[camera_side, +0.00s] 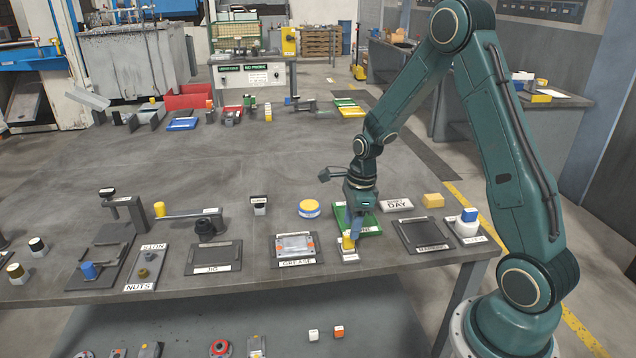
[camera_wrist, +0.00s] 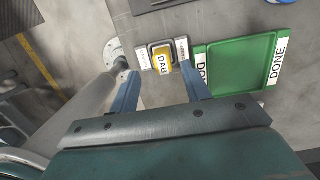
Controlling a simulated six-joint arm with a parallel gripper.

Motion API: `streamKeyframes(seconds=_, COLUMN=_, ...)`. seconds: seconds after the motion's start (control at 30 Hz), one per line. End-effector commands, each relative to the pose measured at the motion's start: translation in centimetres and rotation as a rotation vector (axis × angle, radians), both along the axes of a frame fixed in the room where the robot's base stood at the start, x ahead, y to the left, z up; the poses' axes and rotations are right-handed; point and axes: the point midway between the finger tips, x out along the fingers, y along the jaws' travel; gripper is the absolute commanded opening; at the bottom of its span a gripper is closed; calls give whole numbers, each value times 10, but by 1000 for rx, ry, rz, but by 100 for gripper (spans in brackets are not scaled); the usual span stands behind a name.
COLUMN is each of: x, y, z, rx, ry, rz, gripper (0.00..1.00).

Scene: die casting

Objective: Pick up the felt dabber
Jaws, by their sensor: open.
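The felt dabber has a yellow top marked DAB in the wrist view (camera_wrist: 162,61), and it stands in a small holder with pale labelled sides (camera_wrist: 182,49). In the side view its yellow body (camera_side: 348,241) stands near the table's front edge. My gripper (camera_side: 354,232) is right above and beside it. In the wrist view the two blue fingers of my gripper (camera_wrist: 158,72) are spread apart, with the dabber between and just beyond their tips. I see no contact.
A green DONE tray (camera_wrist: 240,62) lies close to the right of the dabber in the wrist view.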

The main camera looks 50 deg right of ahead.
Motion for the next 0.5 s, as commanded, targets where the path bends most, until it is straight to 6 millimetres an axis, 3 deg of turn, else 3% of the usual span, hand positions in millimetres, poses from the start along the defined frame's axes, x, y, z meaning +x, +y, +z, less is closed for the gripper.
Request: streamKeyframes(seconds=0.5, x=2, y=0, z=-15, rx=0, ry=1, rz=0, gripper=47)
